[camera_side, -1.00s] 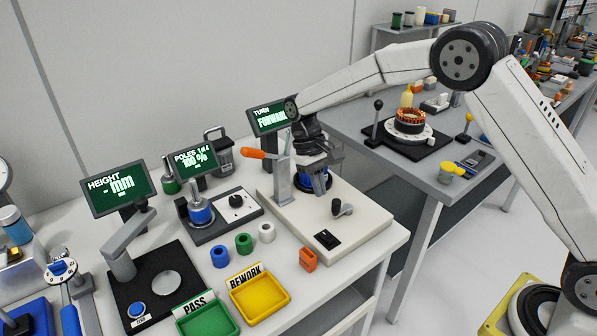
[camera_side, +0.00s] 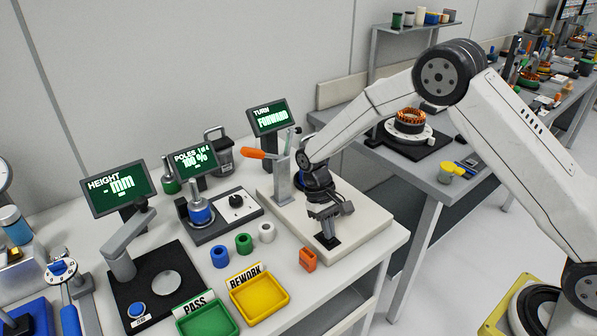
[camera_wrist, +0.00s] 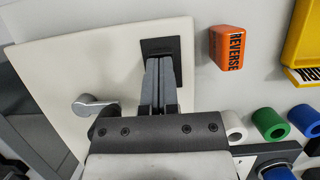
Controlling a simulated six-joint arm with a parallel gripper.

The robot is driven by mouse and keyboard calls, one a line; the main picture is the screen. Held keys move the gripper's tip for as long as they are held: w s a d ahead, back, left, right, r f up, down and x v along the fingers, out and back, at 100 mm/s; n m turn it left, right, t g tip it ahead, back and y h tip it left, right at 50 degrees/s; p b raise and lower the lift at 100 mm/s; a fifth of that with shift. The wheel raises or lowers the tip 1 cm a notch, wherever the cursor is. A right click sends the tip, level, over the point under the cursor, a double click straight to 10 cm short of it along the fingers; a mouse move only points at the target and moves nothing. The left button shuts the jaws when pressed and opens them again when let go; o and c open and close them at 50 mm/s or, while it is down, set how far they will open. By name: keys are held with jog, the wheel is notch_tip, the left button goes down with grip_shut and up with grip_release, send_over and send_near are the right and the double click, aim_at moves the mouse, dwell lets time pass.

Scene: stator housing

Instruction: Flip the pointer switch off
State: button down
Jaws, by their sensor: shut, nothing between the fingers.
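A black rocker switch plate (camera_wrist: 153,46) sits near the front edge of the white base (camera_wrist: 60,60). My gripper (camera_wrist: 160,62) is shut and empty, with its fingertips over this switch; the fingers hide most of the rocker. The side view shows the shut gripper (camera_side: 328,236) pointing down at the switch plate (camera_side: 322,245). I cannot tell whether the tips touch it or which way the rocker is tipped. A grey pointer-shaped knob (camera_wrist: 88,104) on the same base is left of the fingers in the wrist view.
An orange REVERSE block (camera_wrist: 227,48) lies beside the base. Blue, green and white rings (camera_side: 244,244) and a yellow REWORK tray (camera_side: 262,307) are to the left.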

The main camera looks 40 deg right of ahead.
dwell(0.4)
jog(key=shift+s+f+t, duration=0.35)
jog(key=shift+f+t, duration=0.1)
jog(key=shift+t, duration=0.05)
jog(key=shift+w, duration=0.15)
jog(key=shift+w, duration=0.7)
jog(key=shift+w+r, duration=0.1)
jog(key=shift+r, duration=0.05)
jog(key=w+v, duration=0.1)
jog(key=v, duration=1.3)
jog(key=shift+s, duration=0.1)
